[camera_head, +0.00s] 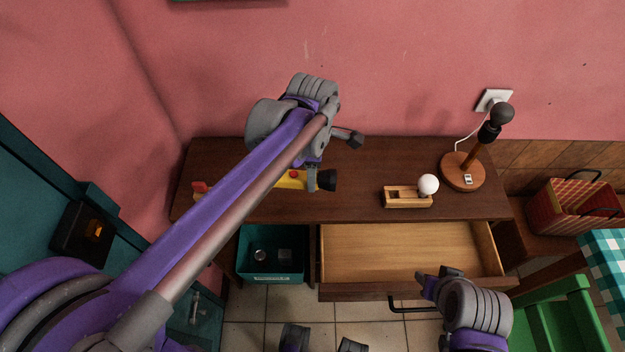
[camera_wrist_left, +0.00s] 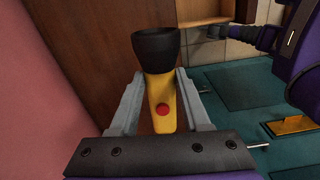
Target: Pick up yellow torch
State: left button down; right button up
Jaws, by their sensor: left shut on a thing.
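The yellow torch (camera_head: 290,180) has a black head (camera_head: 327,180) and a red button, and it is at the left part of the dark wooden desk. My left gripper (camera_head: 312,178) is shut on the torch from above. In the left wrist view the torch body (camera_wrist_left: 161,92) sits between the two grey fingers, with its black head pointing away. I cannot tell whether the torch touches the desk top. My left arm hides part of the torch in the head view. My right gripper (camera_head: 438,279) is over the front of the open drawer; its opening is unclear.
The desk (camera_head: 370,160) carries a wooden block with a white ball (camera_head: 428,184) and a lamp (camera_head: 462,172). Its drawer (camera_head: 400,250) is pulled out. A teal bin (camera_head: 272,277) stands below left. A small red item (camera_head: 200,187) is at the desk's left end.

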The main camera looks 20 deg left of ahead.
pick_arm(q)
jog(key=shift+w+r+p, duration=0.1)
jog(key=shift+r+p, duration=2)
jog(key=shift+r, duration=1.75)
pick_arm(e)
notch_tip(320, 180, up, 6)
jog(key=w, duration=0.2)
